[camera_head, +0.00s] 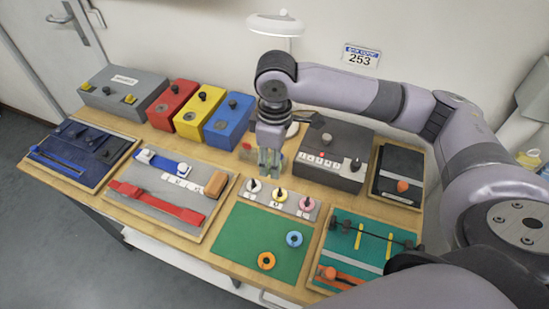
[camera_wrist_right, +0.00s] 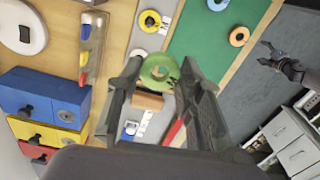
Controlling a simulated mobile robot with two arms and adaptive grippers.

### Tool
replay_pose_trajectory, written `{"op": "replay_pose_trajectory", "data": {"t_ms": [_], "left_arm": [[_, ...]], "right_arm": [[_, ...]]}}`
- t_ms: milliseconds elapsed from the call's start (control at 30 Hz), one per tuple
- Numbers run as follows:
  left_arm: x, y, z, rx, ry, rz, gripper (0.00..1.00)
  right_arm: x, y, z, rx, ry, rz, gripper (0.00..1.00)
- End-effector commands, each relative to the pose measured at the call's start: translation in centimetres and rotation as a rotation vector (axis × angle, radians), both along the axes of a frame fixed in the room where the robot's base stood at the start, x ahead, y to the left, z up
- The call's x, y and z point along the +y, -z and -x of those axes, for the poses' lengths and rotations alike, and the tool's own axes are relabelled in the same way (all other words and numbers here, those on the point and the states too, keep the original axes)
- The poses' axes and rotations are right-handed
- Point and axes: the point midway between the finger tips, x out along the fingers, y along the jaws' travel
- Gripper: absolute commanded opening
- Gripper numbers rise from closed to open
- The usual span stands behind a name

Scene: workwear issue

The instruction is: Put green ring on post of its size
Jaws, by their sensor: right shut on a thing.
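My right gripper (camera_head: 269,168) hangs above the table, just behind a grey post strip (camera_head: 268,196). In the wrist view its fingers (camera_wrist_right: 160,85) are shut on the green ring (camera_wrist_right: 158,71); the ring is hard to make out in the head view. The strip has dark-topped posts with a white ring (camera_head: 254,186), a yellow ring (camera_head: 280,196) and a pink ring (camera_head: 308,203) around them. A blue ring (camera_head: 294,239) and an orange ring (camera_head: 266,261) lie on the green mat (camera_head: 243,238). My left gripper (camera_wrist_right: 268,55) looks open and empty in the wrist view, away from the table.
A grey box with a row of labels (camera_head: 336,143) stands close right of the right gripper. Red (camera_head: 172,104), yellow (camera_head: 199,111) and blue (camera_head: 228,121) boxes stand to its left. A tray with red and blue straps (camera_head: 158,205) lies front left. Much of the green mat is bare.

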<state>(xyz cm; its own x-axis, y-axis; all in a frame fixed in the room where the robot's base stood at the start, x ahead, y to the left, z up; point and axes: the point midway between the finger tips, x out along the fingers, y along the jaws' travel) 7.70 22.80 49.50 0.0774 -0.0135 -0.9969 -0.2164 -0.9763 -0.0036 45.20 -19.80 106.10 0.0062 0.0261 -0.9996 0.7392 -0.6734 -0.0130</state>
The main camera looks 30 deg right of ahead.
Motion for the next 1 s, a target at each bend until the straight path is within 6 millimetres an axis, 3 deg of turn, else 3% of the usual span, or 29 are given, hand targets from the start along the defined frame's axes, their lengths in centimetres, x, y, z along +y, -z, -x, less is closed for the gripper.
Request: {"op": "replay_pose_trajectory", "data": {"t_ms": [33,200,400,667,1000], "left_arm": [[0.0,-1.0,-0.4,-0.006,0.000,0.000,0.74],[0.2,-2.4,-1.7,-0.025,-0.001,-0.002,0.74],[0.6,-3.2,-1.8,-0.027,-0.005,-0.006,0.74],[0.9,-2.8,-1.1,-0.016,-0.005,-0.011,0.74],[0.9,-0.1,-0.8,-0.011,-0.005,-0.011,0.74]], "right_arm": [[-0.3,0.3,-0.1,0.005,-0.091,0.001,0.26],[-1.2,2.3,-0.6,-0.001,-0.415,0.010,0.26],[-2.1,4.0,-0.7,-0.002,-0.659,0.023,0.26],[-2.3,4.9,-0.7,-0.002,-0.738,0.028,0.26],[-2.4,7.0,-0.8,-0.002,-0.736,0.029,0.26]]}}
